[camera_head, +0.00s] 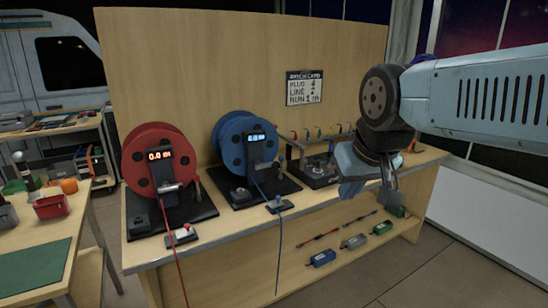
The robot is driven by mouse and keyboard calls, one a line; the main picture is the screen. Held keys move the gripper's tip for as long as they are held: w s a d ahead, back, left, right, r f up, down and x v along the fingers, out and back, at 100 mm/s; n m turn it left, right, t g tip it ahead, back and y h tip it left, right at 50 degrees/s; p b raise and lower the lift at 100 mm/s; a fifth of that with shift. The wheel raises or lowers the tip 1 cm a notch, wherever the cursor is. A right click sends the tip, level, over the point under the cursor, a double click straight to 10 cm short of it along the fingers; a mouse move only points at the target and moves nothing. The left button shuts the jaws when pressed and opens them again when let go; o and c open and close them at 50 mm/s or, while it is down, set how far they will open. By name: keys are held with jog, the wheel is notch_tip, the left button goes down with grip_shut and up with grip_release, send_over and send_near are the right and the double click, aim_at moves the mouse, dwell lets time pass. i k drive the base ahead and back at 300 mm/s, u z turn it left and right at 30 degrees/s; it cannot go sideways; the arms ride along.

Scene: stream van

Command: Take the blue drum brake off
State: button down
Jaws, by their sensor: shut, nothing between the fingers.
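The blue drum (232,142) stands on a black base (240,194) on the wooden bench, left of my gripper. A lit display (255,137) is on its front; its digits are too small to read surely. A small dark upright part (278,163) at the drum's right side looks like a lever; I cannot tell whether it is the brake or how it is set. A blue cable hangs from the drum over the bench front. My gripper (390,186) is shut and empty above the bench's right part, well apart from the blue drum.
A black stand (318,172) with small coloured parts is between the blue drum and my gripper. Small boxes lie on the lower shelf (330,240). A side table (38,250) is at left. A panel backs the bench.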

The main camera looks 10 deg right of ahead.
aim_at(280, 159)
jog(key=z, duration=0.1)
jog(key=i, duration=1)
jog(key=u, duration=0.1)
